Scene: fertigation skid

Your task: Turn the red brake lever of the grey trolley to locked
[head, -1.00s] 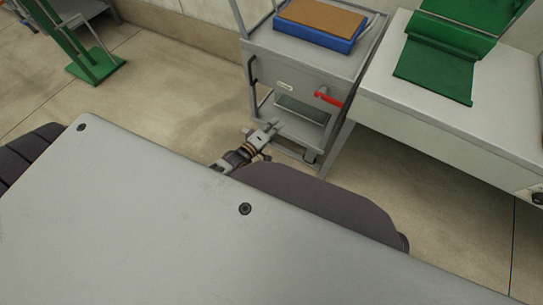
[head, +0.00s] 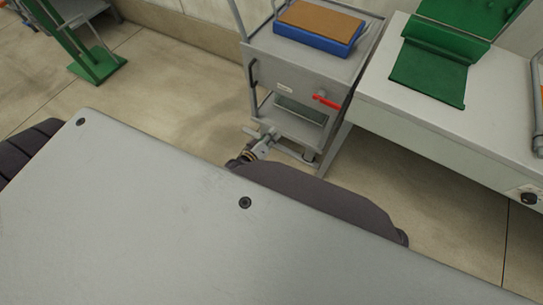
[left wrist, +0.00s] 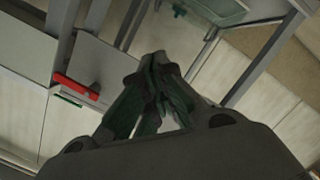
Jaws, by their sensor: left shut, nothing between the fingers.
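The grey trolley (head: 290,72) stands ahead, left of the white bench. Its red brake lever (head: 328,102) is on the front panel, near the right side, and slopes slightly down to the right. The lever also shows at the left of the left wrist view (left wrist: 76,88). My left gripper (head: 264,138) is low in front of the trolley, below and left of the lever and apart from it. In the left wrist view its fingers (left wrist: 156,62) are shut with nothing between them. My right gripper is not in view.
A blue tray with a brown top (head: 319,26) sits on the trolley. The white bench (head: 430,118) stands close on the trolley's right, with a green holder (head: 432,75) on it. A green stand (head: 95,65) is far left. Floor left of the trolley is clear.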

